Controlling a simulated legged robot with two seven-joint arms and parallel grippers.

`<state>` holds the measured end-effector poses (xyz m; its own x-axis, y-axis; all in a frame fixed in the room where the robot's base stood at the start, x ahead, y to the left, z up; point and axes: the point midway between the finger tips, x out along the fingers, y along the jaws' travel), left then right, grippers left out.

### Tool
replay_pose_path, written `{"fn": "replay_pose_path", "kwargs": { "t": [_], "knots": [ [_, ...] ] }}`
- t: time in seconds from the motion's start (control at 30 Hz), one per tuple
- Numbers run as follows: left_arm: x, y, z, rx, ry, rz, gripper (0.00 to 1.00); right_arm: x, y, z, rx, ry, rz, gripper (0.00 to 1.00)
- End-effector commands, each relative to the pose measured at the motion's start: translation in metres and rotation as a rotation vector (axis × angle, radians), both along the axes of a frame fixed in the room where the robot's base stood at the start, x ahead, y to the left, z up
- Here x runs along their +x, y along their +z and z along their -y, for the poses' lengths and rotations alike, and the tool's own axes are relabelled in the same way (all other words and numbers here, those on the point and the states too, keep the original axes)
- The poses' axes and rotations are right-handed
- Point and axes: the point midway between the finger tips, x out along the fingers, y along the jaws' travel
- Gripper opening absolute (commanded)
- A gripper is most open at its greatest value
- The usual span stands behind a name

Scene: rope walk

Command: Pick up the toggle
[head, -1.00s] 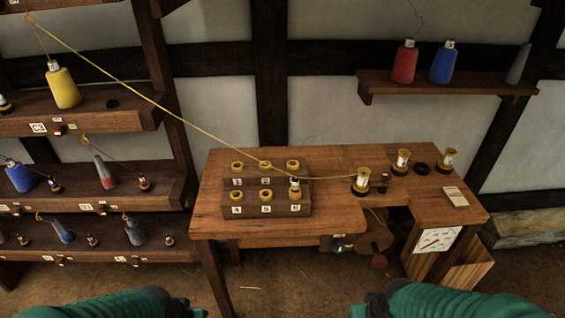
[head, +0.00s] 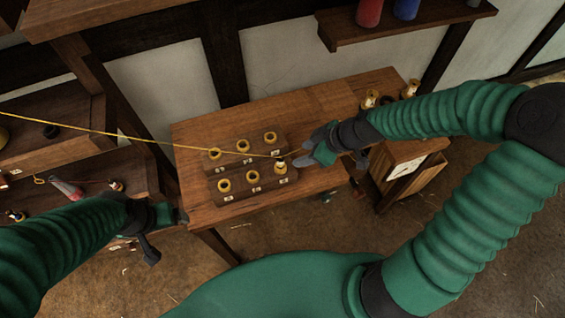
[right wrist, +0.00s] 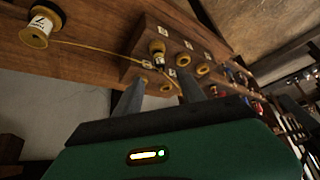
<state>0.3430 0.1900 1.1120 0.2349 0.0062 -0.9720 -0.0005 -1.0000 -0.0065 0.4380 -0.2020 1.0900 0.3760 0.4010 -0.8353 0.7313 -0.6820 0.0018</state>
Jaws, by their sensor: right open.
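The toggle (head: 281,167), a small dark peg with a pale top, stands upright in a hole of the numbered wooden block (head: 236,188). It also shows in the right wrist view (right wrist: 158,52). A yellow cord (head: 110,133) runs from the upper left across the block to the toggle area. My right gripper (head: 308,147) is open and empty, just right of the toggle and apart from it. In the right wrist view its two fingers (right wrist: 160,88) point toward the block. My left gripper (head: 168,232) hangs left of the bench; its jaw state is unclear.
The block has several yellow-ringed holes. A yellow spool (right wrist: 38,28) stands on the bench, with cord running from it toward the block. My right arm hides part of the bench (head: 200,133). Wooden shelves (head: 88,118) stand at left. A wall shelf (head: 410,27) carries red and blue cones.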

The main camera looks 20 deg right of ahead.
Motion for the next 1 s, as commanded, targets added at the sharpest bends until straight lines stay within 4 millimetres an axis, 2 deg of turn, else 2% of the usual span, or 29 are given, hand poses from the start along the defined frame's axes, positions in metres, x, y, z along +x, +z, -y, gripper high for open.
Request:
{"fn": "replay_pose_path", "kwargs": {
  "t": [0.03, 0.1, 0.3, 0.47, 0.6, 0.73, 0.97, 1.0],
  "knots": [
    [0.0, -0.004, 0.0, 0.0, 0.0, 0.0, 0.81, 0.005, -0.015, -0.009, 0.004, 0.008, -0.003, 0.47],
    [0.0, -0.005, 0.0, 0.0, 0.001, 0.0, 0.81, 0.012, -0.03, -0.017, 0.004, 0.007, -0.004, 0.47],
    [0.001, -0.003, 0.0, 0.0, 0.001, 0.001, 0.81, 0.027, -0.062, -0.029, 0.003, 0.002, -0.003, 0.47],
    [0.001, 0.002, 0.0, 0.0, 0.001, 0.001, 0.81, 0.033, -0.073, -0.034, 0.003, 0.0, -0.002, 0.47],
    [0.001, 0.012, 0.0, 0.0, 0.0, 0.002, 0.81, 0.044, -0.092, -0.045, 0.003, 0.0, -0.004, 0.47],
    [0.001, 0.013, 0.0, 0.0, 0.0, 0.001, 0.81, 0.051, -0.108, -0.05, 0.0, 0.0, -0.005, 0.47],
    [0.001, 0.012, 0.0, 0.0, 0.0, 0.001, 0.81, 0.051, -0.11, -0.052, -0.002, 0.0, -0.002, 0.47],
    [0.001, 0.012, 0.0, 0.0, 0.001, 0.001, 0.81, 0.051, -0.109, -0.051, -0.002, 0.0, -0.002, 0.42]
  ]
}}
